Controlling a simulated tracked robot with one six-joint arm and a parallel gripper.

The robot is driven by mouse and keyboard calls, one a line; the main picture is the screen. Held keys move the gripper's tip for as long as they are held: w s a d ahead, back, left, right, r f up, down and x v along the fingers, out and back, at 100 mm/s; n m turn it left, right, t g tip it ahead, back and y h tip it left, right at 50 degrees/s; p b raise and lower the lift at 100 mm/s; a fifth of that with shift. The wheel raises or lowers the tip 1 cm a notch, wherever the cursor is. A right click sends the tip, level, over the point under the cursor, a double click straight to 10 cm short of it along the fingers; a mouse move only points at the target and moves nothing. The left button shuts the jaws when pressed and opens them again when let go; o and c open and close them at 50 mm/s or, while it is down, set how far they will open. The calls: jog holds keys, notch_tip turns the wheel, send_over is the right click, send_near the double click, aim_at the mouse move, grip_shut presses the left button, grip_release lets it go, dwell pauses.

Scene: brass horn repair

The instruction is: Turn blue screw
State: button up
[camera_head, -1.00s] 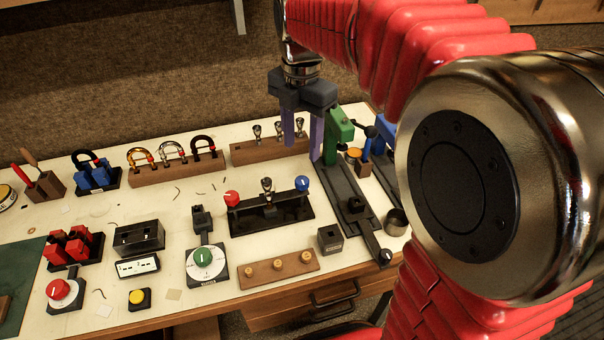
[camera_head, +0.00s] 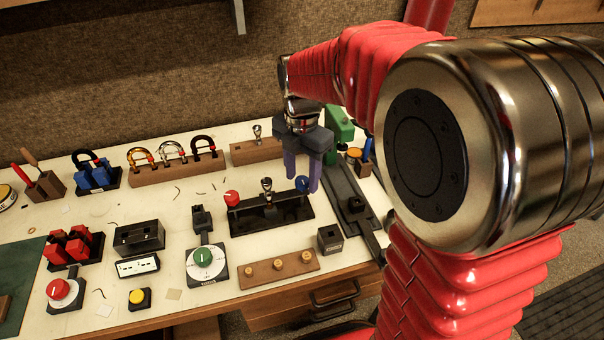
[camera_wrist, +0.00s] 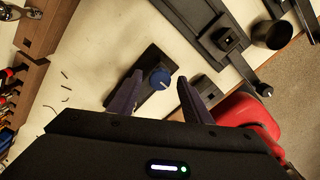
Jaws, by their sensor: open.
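The blue screw (camera_head: 302,184) is a round blue knob with a white line on its face. It stands at the right end of a black base (camera_head: 275,221). In the wrist view the blue screw (camera_wrist: 160,79) shows between the two purple fingers, beyond their tips. My gripper (camera_head: 302,188) is open and empty, pointing down over the knob. In the head view its fingers partly cover the knob. In the wrist view my gripper (camera_wrist: 160,88) has a wide gap between its fingers. I cannot tell whether either finger touches the knob.
A red knob (camera_head: 232,198) and a metal-tipped piece (camera_head: 267,186) share the base. A wooden block with pegs (camera_head: 278,269) and a small black box (camera_head: 330,239) lie in front.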

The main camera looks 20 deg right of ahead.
jog(key=shift+c, duration=0.3)
jog(key=c, duration=1)
